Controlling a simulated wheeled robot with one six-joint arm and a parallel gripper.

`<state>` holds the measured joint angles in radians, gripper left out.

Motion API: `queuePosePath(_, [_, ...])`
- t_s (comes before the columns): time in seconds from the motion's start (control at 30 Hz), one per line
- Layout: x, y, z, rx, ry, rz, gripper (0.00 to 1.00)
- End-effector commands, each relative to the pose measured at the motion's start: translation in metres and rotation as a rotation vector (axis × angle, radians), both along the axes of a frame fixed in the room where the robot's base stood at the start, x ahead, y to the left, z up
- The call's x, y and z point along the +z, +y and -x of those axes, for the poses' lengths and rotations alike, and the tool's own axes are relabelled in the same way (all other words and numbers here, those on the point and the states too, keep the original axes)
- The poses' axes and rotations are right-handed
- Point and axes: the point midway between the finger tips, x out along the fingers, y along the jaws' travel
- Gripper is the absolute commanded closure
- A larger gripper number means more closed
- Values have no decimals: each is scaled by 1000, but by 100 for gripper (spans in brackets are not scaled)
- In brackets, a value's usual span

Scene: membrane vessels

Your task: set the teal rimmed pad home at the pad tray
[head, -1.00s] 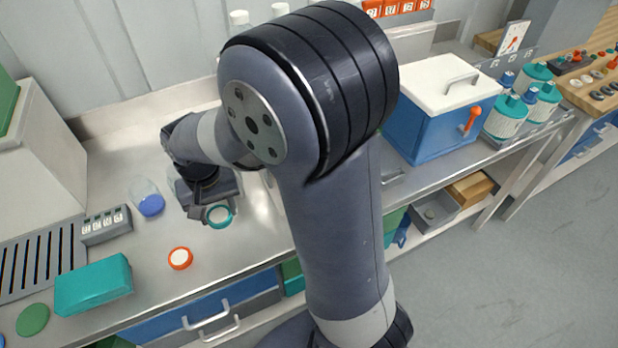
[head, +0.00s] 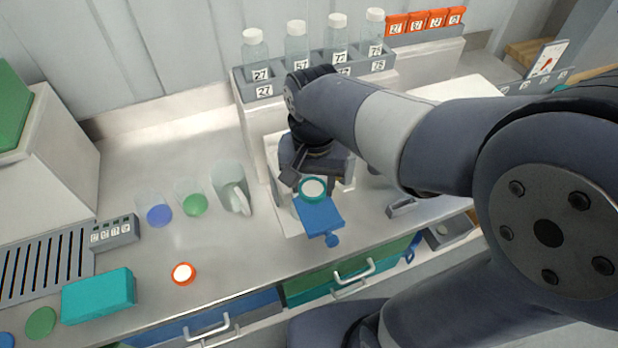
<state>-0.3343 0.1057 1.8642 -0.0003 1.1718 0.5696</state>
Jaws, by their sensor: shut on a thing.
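The teal rimmed pad (head: 313,190), a small disc with a pale middle and a teal ring, is at my gripper (head: 312,181) in the head view. My gripper is shut on it. The pad shows just above or over the near part of a blue piece (head: 320,217) with a small round knob; I cannot tell whether it touches. A pale, low tray-like base (head: 291,222) lies under and around my gripper and is largely hidden. I cannot tell for sure whether it is the pad tray.
An orange rimmed pad (head: 183,273) lies on the bench at the left front. A clear beaker (head: 231,188) stands left of my gripper. A rack (head: 265,90) of several numbered bottles stands behind it. A teal box (head: 98,295) sits further left. Bench between is clear.

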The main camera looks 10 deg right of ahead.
Motion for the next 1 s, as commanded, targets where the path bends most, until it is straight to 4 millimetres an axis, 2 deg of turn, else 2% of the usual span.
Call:
queuePosePath(0.13, [6,-1,4,-8,0,0,73])
queuePosePath(0.37, [-1,-1,5,-9,1,0,73])
queuePosePath(1.0, [-39,-1,4,-8,0,0,73])
